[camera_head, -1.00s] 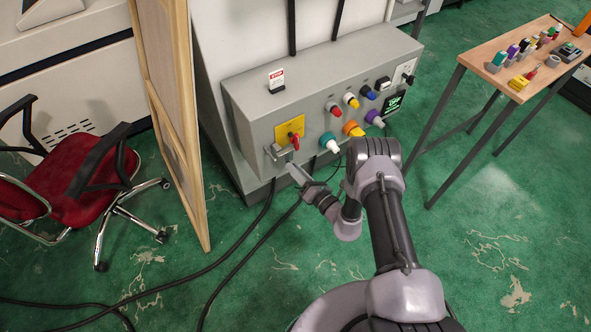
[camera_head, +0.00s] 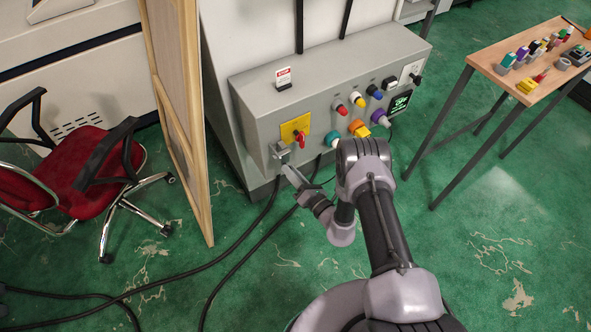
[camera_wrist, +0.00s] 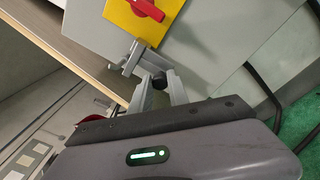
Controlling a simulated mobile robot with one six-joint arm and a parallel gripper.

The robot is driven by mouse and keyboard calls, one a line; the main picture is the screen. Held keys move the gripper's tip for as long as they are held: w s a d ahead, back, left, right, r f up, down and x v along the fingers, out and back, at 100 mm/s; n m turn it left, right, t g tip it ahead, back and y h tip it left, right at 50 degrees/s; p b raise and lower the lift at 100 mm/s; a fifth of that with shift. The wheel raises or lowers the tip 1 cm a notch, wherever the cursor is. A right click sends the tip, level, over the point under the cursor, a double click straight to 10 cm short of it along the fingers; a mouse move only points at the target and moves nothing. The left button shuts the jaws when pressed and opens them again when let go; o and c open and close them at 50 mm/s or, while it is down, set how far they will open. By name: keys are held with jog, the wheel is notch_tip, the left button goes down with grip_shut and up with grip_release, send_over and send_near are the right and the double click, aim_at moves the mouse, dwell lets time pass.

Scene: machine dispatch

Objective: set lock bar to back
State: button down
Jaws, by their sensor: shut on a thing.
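The lock bar (camera_wrist: 150,63) is a grey metal bar on a bracket below the yellow plate (camera_wrist: 147,18) with the red rotary switch (camera_wrist: 145,6). In the head view the lock bar (camera_head: 282,153) sits at the lower left of the grey control box's front. My gripper (camera_wrist: 162,82) is at the bar, with its two grey fingers on either side of a black knob-like part. In the head view my gripper (camera_head: 288,170) reaches the bar from the lower right. The fingers partly hide the bar's end, so its exact position is hard to tell.
The control box (camera_head: 330,80) carries several coloured buttons and knobs to the right of the switch. A wooden-framed panel (camera_head: 180,130) stands close on the left, with a red chair (camera_head: 75,175) beyond it. Black cables lie on the floor. A small table (camera_head: 530,80) stands at the right.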

jog(key=c, duration=1.3)
grip_release()
jog(key=shift+s+a, duration=0.2)
jog(key=shift+a, duration=0.05)
jog(key=shift+o, duration=0.2)
jog(key=shift+d, duration=0.1)
jog(key=p+v, duration=0.5)
jog(key=v, duration=1.2)
jog(key=shift+d, duration=0.2)
